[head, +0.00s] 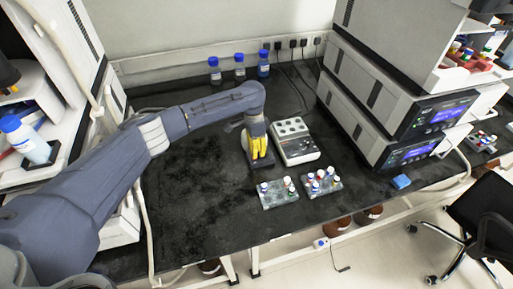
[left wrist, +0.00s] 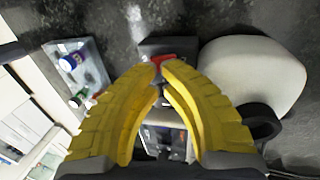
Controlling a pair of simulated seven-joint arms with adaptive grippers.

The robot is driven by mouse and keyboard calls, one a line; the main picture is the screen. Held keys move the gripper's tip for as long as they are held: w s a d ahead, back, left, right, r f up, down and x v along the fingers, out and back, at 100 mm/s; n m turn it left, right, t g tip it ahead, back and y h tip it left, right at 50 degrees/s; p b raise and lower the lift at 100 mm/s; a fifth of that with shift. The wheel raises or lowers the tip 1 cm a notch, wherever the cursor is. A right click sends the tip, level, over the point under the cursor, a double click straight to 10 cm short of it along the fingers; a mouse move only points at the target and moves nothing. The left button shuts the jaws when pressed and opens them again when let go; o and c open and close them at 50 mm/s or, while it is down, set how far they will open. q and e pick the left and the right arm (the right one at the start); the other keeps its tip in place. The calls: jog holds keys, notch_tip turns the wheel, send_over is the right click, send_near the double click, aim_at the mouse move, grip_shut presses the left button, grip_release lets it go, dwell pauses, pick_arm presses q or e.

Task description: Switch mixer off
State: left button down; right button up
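The mixer (left wrist: 255,75) shows in the left wrist view as a pale rounded body on the right, with a dark base block (left wrist: 165,45) beside it at the top centre. A red switch (left wrist: 161,59) is on this block. In the head view my arm and gripper hide most of the mixer; part of its dark base (head: 262,163) shows. My left gripper (head: 257,157) points down at this base. Its yellow fingertips (left wrist: 161,66) are almost together, right by the red switch. Contact cannot be told, and nothing is seen held. My right gripper is not in view.
A white device with round wells (head: 295,141) stands just right of the gripper. Two vial racks (head: 278,196) (head: 320,187) lie in front. Blue-capped bottles (head: 239,68) stand at the back. Stacked instruments (head: 385,110) fill the right. The bench left of the gripper is clear.

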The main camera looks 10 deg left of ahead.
pick_arm(q)
jog(key=shift+f, duration=0.15)
dwell(0.3)
jog(key=shift+s+f+t, duration=0.1)
jog(key=shift+f+t, duration=0.05)
jog(key=shift+t, duration=0.25)
